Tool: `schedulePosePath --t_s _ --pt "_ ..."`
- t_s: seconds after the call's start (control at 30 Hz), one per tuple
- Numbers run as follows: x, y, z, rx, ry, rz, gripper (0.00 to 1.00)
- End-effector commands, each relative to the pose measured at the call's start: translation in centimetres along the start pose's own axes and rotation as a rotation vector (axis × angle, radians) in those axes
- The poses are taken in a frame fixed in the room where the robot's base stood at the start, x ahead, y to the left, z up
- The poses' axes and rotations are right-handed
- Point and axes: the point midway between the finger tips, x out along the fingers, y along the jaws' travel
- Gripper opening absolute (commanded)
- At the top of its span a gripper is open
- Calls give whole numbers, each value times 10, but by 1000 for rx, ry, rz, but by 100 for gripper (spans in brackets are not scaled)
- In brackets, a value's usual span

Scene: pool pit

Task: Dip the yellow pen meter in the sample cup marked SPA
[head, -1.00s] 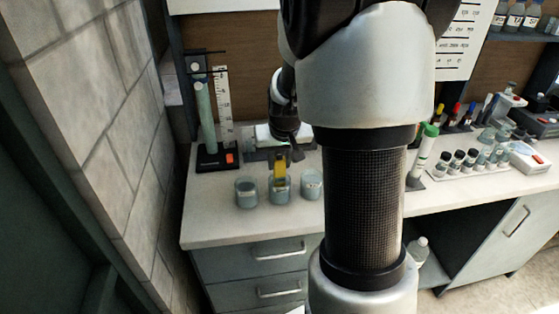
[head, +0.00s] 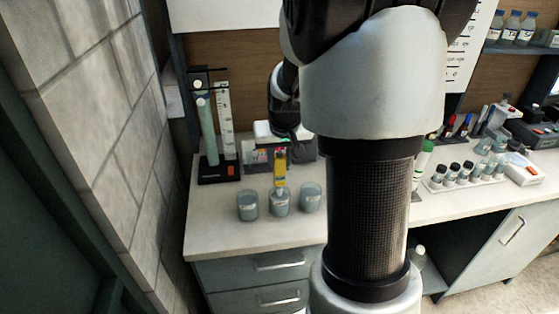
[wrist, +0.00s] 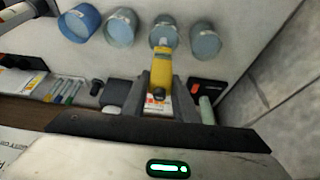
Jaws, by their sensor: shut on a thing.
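My gripper (head: 281,142) is shut on the yellow pen meter (head: 280,174) and holds it upright, tip down, over the middle of three cups seen in the head view. The pen meter (wrist: 161,62) and my gripper (wrist: 160,92) also show in the wrist view. The pen's lower end is at the rim of that middle cup (head: 280,205); I cannot tell if it is inside. The same cup (wrist: 158,37) is second from the right in the wrist view. The cups look alike, grey with pale labels; I cannot read which is SPA.
One cup (head: 248,206) stands to the left and another (head: 311,198) to the right. The wrist view shows a further blue cup (wrist: 80,23). A stand with a pale green tube (head: 208,135) is at the back left. The counter front (head: 240,238) is clear.

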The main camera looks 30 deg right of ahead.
Motion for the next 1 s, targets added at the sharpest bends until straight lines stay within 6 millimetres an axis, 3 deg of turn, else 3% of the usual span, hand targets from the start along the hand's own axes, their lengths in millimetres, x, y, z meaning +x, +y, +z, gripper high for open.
schedulePosePath --t_s 0.6,1.0 --pt "-41 0 -18 0 2 0 3" --pt "-42 0 -18 0 1 0 3"
